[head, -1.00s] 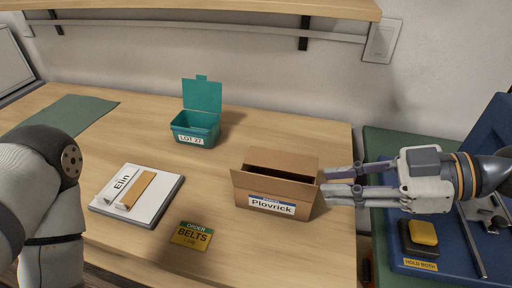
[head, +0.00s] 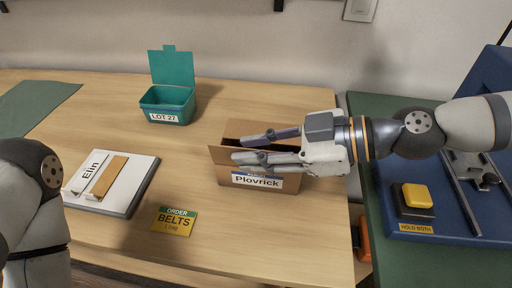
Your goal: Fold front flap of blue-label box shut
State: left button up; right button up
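The blue-label box (head: 226,177) is a brown cardboard box marked "Plovrick", standing near the table's right side. Its dark inside shows at the top left. The front flap (head: 221,155) stands up from the front edge and leans outward; my fingers hide much of it. My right gripper (head: 239,149) reaches in from the right across the box, its two fingers pointing left and apart. The lower finger overlaps the front flap in the picture; I cannot tell whether it touches. My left arm shows at the left edge, but its gripper is out of view.
A teal open-lidded "LOT 27" box (head: 168,105) stands at the back. A white board (head: 128,186) marked "Elin" lies at left and a yellow "BELTS" card (head: 174,221) in front. A blue fixture (head: 458,209) with a yellow button (head: 417,196) is at right. Table between is clear.

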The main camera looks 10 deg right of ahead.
grip_shut()
pick_arm(q)
jog(key=shift+f, duration=0.1)
jog(key=shift+g, duration=0.7)
jog(key=shift+s+f+b, duration=1.85)
jog(key=shift+f+b, duration=0.2)
jog(key=shift+f, duration=0.1)
pick_arm(e)
jog(key=shift+w+d+f+m+g+y, duration=0.1)
jog(key=shift+w+d+m+g+y, duration=0.1)
jog(key=shift+w+m+g, duration=0.45)
jog(key=shift+w+d+f+m+g+y, duration=0.15)
jog(key=shift+w+m+g, duration=0.25)
jog(key=shift+m, duration=0.5)
jog(key=shift+w+d+r+m+g+y, duration=0.1)
jog(key=shift+w+d+m+g+y, duration=0.15)
jog(key=shift+w+m+g, duration=0.4)
jog(key=shift+s, duration=0.1)
grip_release()
